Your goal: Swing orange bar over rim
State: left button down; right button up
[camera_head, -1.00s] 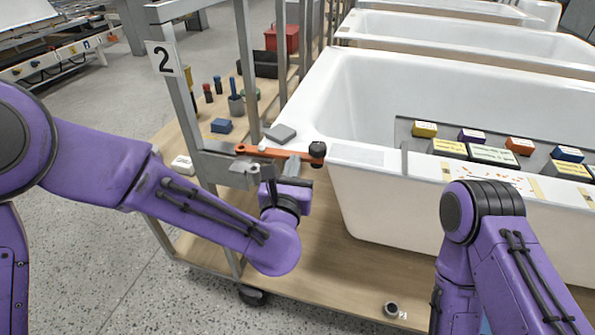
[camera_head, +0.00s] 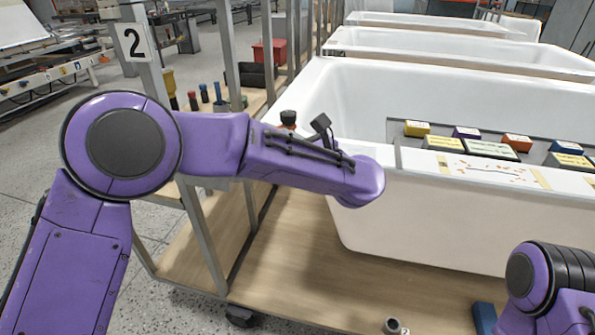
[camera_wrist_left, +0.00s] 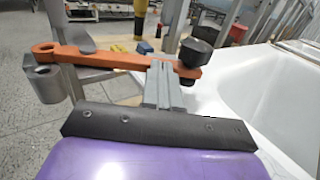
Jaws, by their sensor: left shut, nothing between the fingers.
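The orange bar (camera_wrist_left: 115,58) spans the left wrist view, with a hole at its left end by a grey cylindrical bracket (camera_wrist_left: 44,82). A black knob (camera_wrist_left: 195,52) stands at its right end, at the near edge of the white tub rim (camera_wrist_left: 232,108). My left gripper (camera_wrist_left: 160,70) is shut and empty, its grey fingers up against or just under the bar near the knob; contact is unclear. In the head view my left arm hides the gripper and most of the bar; the knob (camera_head: 288,118) shows above the arm. My right gripper is out of view.
Colored blocks and labels (camera_head: 490,150) lie on a grey tray across the tub. Tools (camera_head: 205,95) stand on the wooden shelf behind my arm.

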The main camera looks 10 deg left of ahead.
pick_arm(q)
jog(key=b+x, duration=0.2)
jog(key=x, duration=0.1)
jog(key=shift+w+f, duration=0.15)
jog(key=shift+f, duration=0.05)
jog(key=shift+b+x, duration=0.95)
jog(key=shift+w+r, duration=0.15)
jog(key=shift+r, duration=0.05)
jog(key=shift+r, duration=0.1)
jog(key=shift+d, duration=0.35)
jog(key=d, duration=1.3)
jog(key=shift+d+p, duration=0.25)
jog(key=shift+p, duration=0.1)
